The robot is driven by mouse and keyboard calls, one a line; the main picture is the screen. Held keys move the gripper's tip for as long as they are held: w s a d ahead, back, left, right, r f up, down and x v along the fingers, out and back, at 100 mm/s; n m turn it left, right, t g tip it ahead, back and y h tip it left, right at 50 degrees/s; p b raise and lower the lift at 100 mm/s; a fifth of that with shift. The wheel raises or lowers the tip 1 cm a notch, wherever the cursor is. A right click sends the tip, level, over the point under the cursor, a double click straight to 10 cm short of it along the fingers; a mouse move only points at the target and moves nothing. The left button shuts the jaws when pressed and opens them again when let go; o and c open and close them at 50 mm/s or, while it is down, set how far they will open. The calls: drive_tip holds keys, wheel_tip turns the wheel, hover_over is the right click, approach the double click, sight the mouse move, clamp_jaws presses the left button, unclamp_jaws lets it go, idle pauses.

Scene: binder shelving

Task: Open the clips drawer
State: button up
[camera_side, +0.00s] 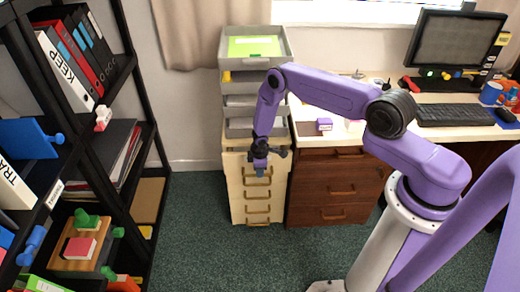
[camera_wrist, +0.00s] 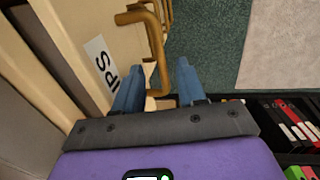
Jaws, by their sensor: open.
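The cream drawer unit (camera_side: 236,190) stands against the wall with several brass-coloured handles down its front. In the wrist view a drawer front carries a white label (camera_wrist: 104,70), partly hidden, with letters that end in "IPS". A brass-coloured handle (camera_wrist: 157,45) stands out from that front. My gripper (camera_wrist: 158,80) is open, with one blue finger on each side of the lower part of the handle; contact cannot be made out. In the side view my gripper (camera_side: 261,170) is at the upper part of the unit's front and hides the handle there. The drawers look shut.
Grey stacked trays (camera_side: 240,75) stand on top of the unit. A brown desk drawer block (camera_side: 330,190) is close on its right. A black shelf with binders (camera_side: 75,65) is at the left. The green carpet (camera_side: 200,215) before the unit is clear.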

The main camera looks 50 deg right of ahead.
sight(254, 176)
wheel_tip(254, 176, up, 14)
drive_tip(key=s+a, duration=0.2)
drive_tip(key=shift+f, duration=0.15)
idle(0.5)
drive_tip(key=w+f+m, duration=0.1)
drive_tip(key=f+m, duration=0.4)
drive_tip(key=m, duration=0.7)
drive_tip(key=w+f+m, duration=0.1)
drive_tip(key=f+m, duration=0.5)
drive_tip(key=m, duration=0.6)
drive_tip(key=w+d+f+m, duration=0.1)
drive_tip(key=f+m, duration=0.5)
drive_tip(key=m, duration=0.6)
drive_tip(key=shift+w, duration=0.5)
